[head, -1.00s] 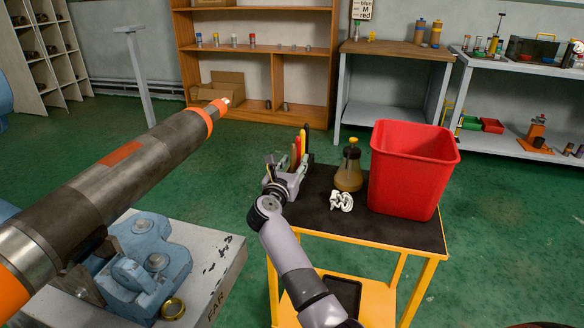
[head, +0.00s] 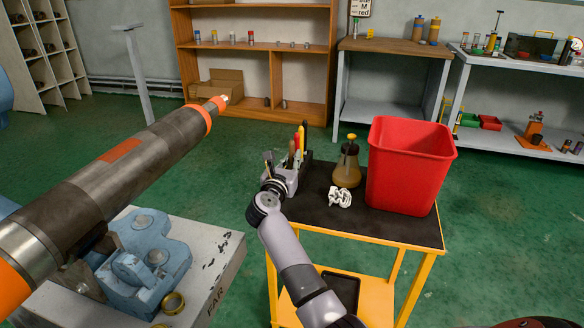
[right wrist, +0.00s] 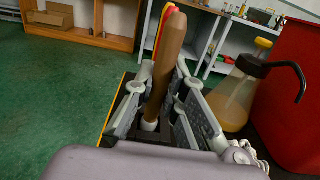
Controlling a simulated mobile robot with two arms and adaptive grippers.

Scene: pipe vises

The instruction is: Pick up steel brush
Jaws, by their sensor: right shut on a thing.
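The steel brush shows as a brown wooden handle (right wrist: 167,62) standing upright, slightly tilted, between my right fingers in the right wrist view. Its bristles are hidden. My right gripper (right wrist: 158,92) is shut on this handle. In the head view my right gripper (head: 283,172) is at the left end of the black-topped cart, over a dark tool holder (head: 308,157). Red and yellow handles (head: 299,141) stand close behind the brush. My left gripper is not in view.
On the cart (head: 400,229) stand an oil bottle (head: 347,168), a crumpled white rag (head: 340,197) and a red bin (head: 405,170), all right of the gripper. A large pipe (head: 110,185) in a blue vise (head: 140,265) crosses the left side.

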